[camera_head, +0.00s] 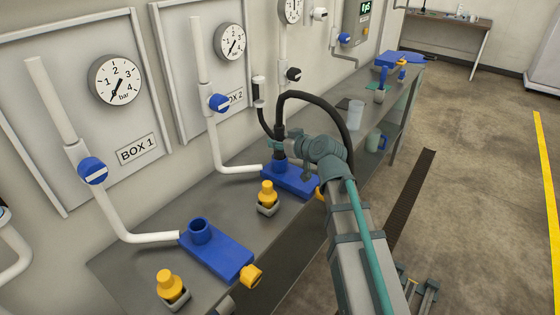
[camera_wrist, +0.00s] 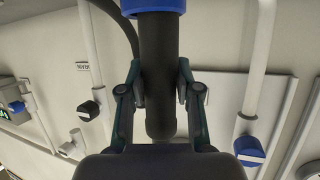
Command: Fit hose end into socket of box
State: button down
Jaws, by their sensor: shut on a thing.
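My gripper (camera_head: 281,144) is shut on the black hose end (camera_wrist: 160,70), which shows as a dark cylinder between the fingers (camera_wrist: 160,92) in the wrist view. In the head view the hose end stands about upright over the socket (camera_head: 279,164) of the second blue box (camera_head: 297,181), below the BOX 2 panel. In the wrist view the blue socket rim (camera_wrist: 153,7) is in line with the hose end and meets it. How deep the end sits is hidden. The black hose (camera_head: 318,98) arches up and back behind my arm.
The nearer blue box (camera_head: 222,256) has an open, empty socket (camera_head: 200,231). Yellow-capped pieces (camera_head: 268,194) (camera_head: 170,287) stand on the grey bench (camera_head: 135,262). White pipes with blue valves (camera_head: 92,170) run along the wall. A clear cup (camera_head: 355,114) stands farther back.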

aim_at(280, 151)
notch_tip(280, 151, down, 4)
jog(key=shift+s+d+r, duration=0.1)
jog(key=shift+d+r, duration=0.05)
jog(key=shift+r, duration=0.1)
jog(key=shift+w+f, duration=0.2)
jog(key=shift+f, duration=0.1)
jog(key=shift+r, duration=0.2)
